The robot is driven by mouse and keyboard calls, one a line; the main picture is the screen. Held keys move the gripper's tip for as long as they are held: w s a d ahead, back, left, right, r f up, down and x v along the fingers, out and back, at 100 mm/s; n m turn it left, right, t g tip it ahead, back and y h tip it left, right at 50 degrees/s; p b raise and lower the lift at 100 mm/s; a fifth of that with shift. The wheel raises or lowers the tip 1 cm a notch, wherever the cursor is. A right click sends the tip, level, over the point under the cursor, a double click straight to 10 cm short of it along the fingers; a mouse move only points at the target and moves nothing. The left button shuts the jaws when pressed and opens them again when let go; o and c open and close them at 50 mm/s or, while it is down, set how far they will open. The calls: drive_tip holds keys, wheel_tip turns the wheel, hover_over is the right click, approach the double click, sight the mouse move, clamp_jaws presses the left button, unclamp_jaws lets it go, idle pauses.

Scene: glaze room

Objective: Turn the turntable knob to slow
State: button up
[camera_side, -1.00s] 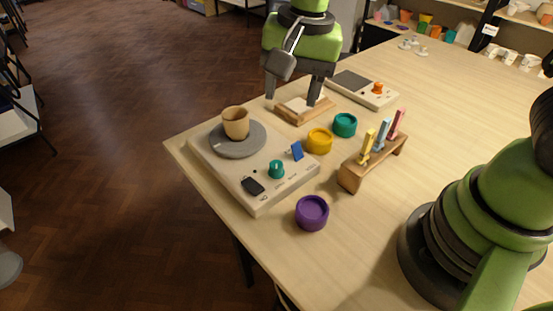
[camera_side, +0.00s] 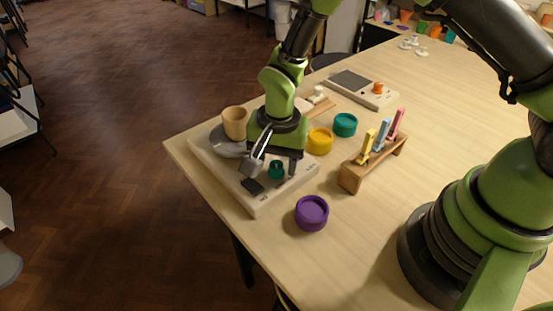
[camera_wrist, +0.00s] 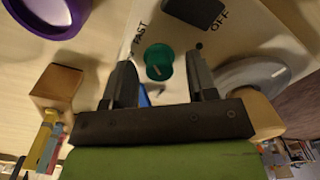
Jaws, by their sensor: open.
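The turntable unit (camera_side: 238,188) is a cream box at the table's left edge. Its green knob (camera_side: 276,170) stands on the front panel; it also shows in the wrist view (camera_wrist: 159,65), with a short pale mark on top. The "FAST" label is left of it in that view and "OFF" is upper right; I cannot make out a "slow" label. My gripper (camera_wrist: 160,72) is open, pointing down, with one finger on each side of the knob and visible gaps. The grey turntable disc (camera_side: 222,143) carries a tan cup (camera_side: 235,122). The blue switch (camera_wrist: 144,97) is mostly hidden.
A black switch (camera_side: 252,186) is beside the knob. A purple pot (camera_side: 312,213), yellow pot (camera_side: 320,141), teal pot (camera_side: 345,125) and a wooden rack (camera_side: 372,163) with coloured tools stand to the right. A second device (camera_side: 360,90) is behind.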

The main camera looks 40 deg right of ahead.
drive_tip(key=shift+f, duration=0.1)
drive_tip(key=c, duration=0.9)
drive_tip(key=shift+n, duration=0.4)
drive_tip(key=n, duration=1.1)
drive_tip(key=shift+n+g, duration=0.3)
drive_tip(key=shift+n, duration=1.8)
